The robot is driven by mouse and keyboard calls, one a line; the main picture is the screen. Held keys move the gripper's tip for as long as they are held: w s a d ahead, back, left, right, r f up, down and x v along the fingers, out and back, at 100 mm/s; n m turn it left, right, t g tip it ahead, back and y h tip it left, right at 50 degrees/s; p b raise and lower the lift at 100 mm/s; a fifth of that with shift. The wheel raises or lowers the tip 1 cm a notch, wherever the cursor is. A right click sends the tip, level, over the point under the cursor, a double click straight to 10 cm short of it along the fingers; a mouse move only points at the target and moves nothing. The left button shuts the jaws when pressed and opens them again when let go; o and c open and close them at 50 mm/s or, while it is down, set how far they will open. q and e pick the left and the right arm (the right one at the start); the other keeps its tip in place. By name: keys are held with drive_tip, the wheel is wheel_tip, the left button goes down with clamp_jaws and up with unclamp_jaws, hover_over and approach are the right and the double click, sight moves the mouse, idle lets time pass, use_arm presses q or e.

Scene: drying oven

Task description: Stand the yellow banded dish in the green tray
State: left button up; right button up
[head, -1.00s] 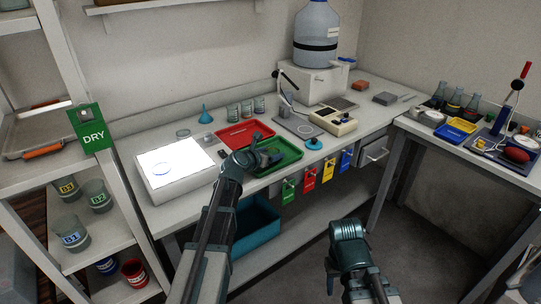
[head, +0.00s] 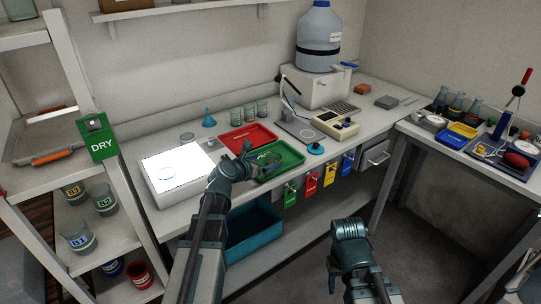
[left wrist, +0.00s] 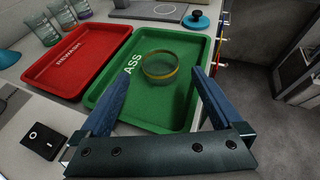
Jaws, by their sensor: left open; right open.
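The yellow banded dish (left wrist: 160,67) is a clear round dish with a yellow band. It sits flat on its base in the green tray (left wrist: 112,110), by the tray's white lettering. In the head view the dish is small and partly hidden by my left gripper, and the green tray (head: 292,168) lies on the bench. My left gripper (head: 246,160) is open at the tray's left side. In the left wrist view its two fingers point toward the dish, with clear gaps on both sides. My right gripper (head: 349,232) is open and empty, low in front of the bench.
A red tray (head: 240,138) lies behind the green one. A white lit panel (head: 176,168) is at the left, with glass beakers (head: 249,112) behind. Coloured tags (head: 311,184) hang from the bench front. A teal bin (head: 252,232) is below. A blue-topped item (head: 315,149) sits right of the tray.

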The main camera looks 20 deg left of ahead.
use_arm(q)
drive_tip(key=p+v, duration=0.1)
drive_tip(key=v, duration=0.4)
drive_tip(key=shift+w, duration=0.1)
drive_tip(key=shift+f, duration=0.1)
idle(0.3)
